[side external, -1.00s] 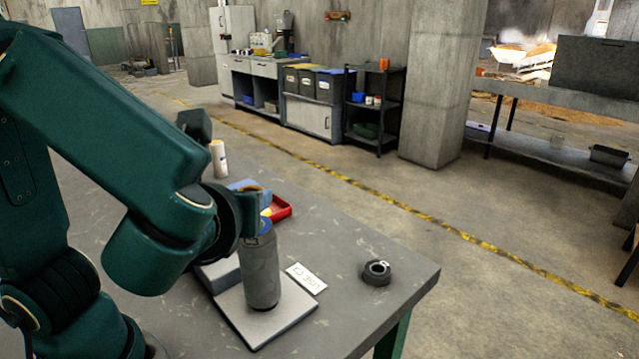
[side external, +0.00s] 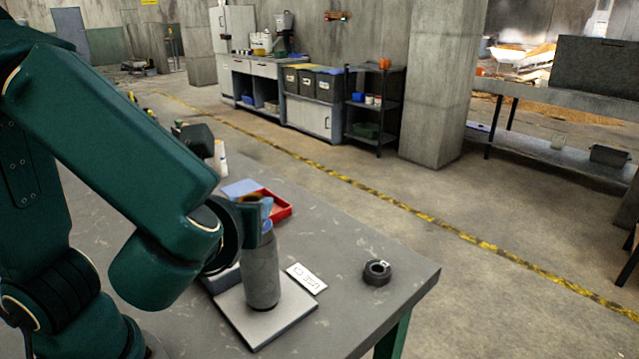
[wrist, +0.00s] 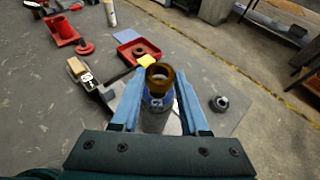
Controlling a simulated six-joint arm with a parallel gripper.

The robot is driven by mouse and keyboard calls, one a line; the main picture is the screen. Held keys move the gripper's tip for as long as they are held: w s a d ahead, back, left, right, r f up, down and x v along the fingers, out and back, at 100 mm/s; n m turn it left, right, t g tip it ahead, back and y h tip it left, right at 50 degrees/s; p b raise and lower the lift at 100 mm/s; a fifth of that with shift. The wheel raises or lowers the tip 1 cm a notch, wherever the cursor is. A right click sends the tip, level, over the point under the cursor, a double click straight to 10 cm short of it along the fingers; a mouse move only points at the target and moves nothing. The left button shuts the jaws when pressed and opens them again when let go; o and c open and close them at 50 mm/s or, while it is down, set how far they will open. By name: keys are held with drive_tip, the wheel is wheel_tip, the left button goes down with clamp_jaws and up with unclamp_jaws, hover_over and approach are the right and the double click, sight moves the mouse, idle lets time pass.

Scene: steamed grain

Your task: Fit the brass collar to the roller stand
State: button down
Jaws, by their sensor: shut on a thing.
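My gripper (wrist: 160,78) has blue fingers closed around the brass collar (wrist: 162,72), a brown ring with an open bore. In the side view my gripper (side external: 262,207) is at the top of the roller stand, partly hiding the collar. The roller stand is a grey upright cylinder (side external: 261,277) with a blue top, on a pale square base plate (side external: 257,329). In the wrist view the blue top (wrist: 157,99) shows just below the collar. I cannot tell whether collar and stand touch.
A dark ring (side external: 377,273) and a printed card (side external: 306,279) lie on the grey table (side external: 345,325). Behind the stand are a red tray (side external: 282,212) and a white cylinder (side external: 220,158). The wrist view shows more red parts (wrist: 62,30) at the left.

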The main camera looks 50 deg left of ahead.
drive_tip(key=shift+f, duration=0.65)
idle(0.4)
drive_tip(key=shift+c, duration=1.9)
unclamp_jaws()
drive_tip(key=shift+s+d+r, duration=0.15)
drive_tip(key=shift+s+d, duration=0.05)
drive_tip(key=shift+d, duration=0.05)
wheel_tip(320, 180, up, 8)
drive_tip(key=s+d, duration=0.1)
drive_tip(key=shift+s+d, duration=0.2)
drive_tip(key=shift+s, duration=0.05)
